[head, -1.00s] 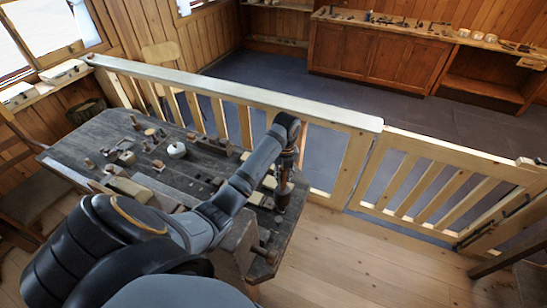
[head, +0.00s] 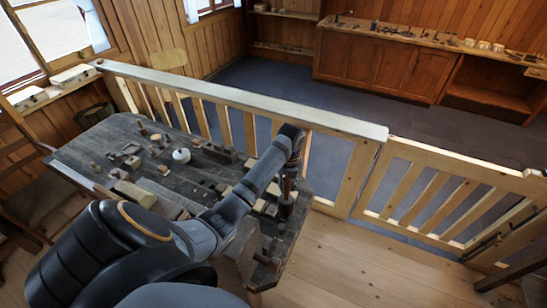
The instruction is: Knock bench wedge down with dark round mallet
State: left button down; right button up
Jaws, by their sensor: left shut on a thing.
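My left arm reaches over the dark workbench (head: 80,152). My left gripper (head: 289,172) points down at the bench's right end and is shut on a dark brown round mallet (head: 287,208). The mallet is upright with its round head low, close over the bench top; whether it touches anything is unclear. Small light wood blocks (head: 262,206) lie just left of the mallet. I cannot tell which piece is the bench wedge; the mallet and arm may hide it. My right gripper is not in view.
A wooden railing (head: 240,100) runs close behind the bench, with a gate (head: 430,195) at the right. A white round pot (head: 181,155) and several wood pieces and tools stand on the bench's left half. Plank floor right of the bench is clear.

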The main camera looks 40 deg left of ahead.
aim_at(287, 191)
pick_arm(q)
jog(key=shift+r, duration=0.45)
jog(key=shift+f, duration=0.1)
jog(key=shift+f+b, duration=0.7)
jog(key=shift+f, duration=1.3)
jog(key=shift+s, duration=0.1)
